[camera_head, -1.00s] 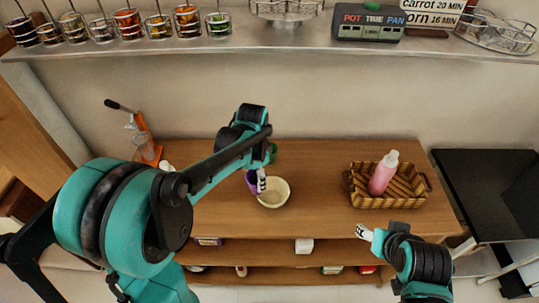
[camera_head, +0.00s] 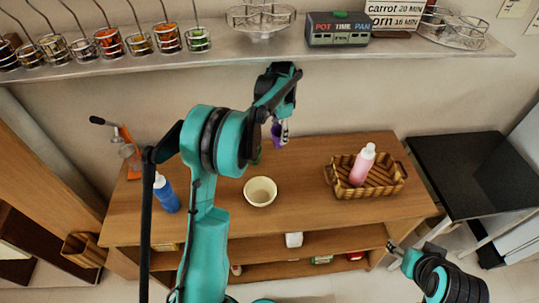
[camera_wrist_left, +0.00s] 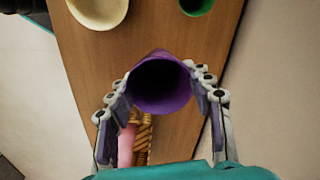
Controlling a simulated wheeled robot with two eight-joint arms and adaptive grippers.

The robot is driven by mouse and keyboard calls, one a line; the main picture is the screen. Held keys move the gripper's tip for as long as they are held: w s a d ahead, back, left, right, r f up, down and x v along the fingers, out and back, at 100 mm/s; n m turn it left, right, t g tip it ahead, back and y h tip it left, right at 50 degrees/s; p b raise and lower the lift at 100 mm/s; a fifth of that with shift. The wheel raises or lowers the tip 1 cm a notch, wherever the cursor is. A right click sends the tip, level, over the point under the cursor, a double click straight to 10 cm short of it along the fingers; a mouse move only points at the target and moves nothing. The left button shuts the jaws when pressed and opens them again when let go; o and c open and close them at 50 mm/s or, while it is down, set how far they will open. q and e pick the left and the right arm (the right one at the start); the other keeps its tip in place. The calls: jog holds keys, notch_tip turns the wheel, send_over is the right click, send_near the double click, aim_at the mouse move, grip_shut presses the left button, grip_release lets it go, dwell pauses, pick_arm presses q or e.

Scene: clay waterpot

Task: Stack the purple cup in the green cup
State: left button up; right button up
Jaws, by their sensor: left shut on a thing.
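My left gripper (camera_head: 283,132) is shut on the purple cup (camera_head: 276,137) and holds it up over the back of the wooden table. In the left wrist view the purple cup (camera_wrist_left: 160,86) sits between the two fingers, its dark opening facing the camera. The green cup (camera_wrist_left: 197,5) shows partly at the top edge of that view, apart from the purple cup. In the head view only a sliver of the green cup (camera_head: 257,158) shows beside my left arm. My right gripper (camera_head: 392,247) is low at the table's front right, small in view; its opening is unclear.
A cream bowl (camera_head: 260,191) stands on the table (camera_head: 300,200) in front of the held cup. A wicker basket (camera_head: 372,189) with a pink bottle (camera_head: 362,164) is to the right. A blue bottle (camera_head: 166,193) stands at left. A shelf (camera_head: 240,50) runs along the wall above.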

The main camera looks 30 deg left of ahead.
pick_arm(q)
jog(key=a+f+b, duration=0.2)
jog(key=a+f, duration=0.8)
jog(key=a, duration=0.1)
jog(key=shift+f, duration=0.4)
jog(key=shift+s, duration=0.15)
jog(key=shift+f+b, duration=0.6)
jog(key=o, duration=1.1)
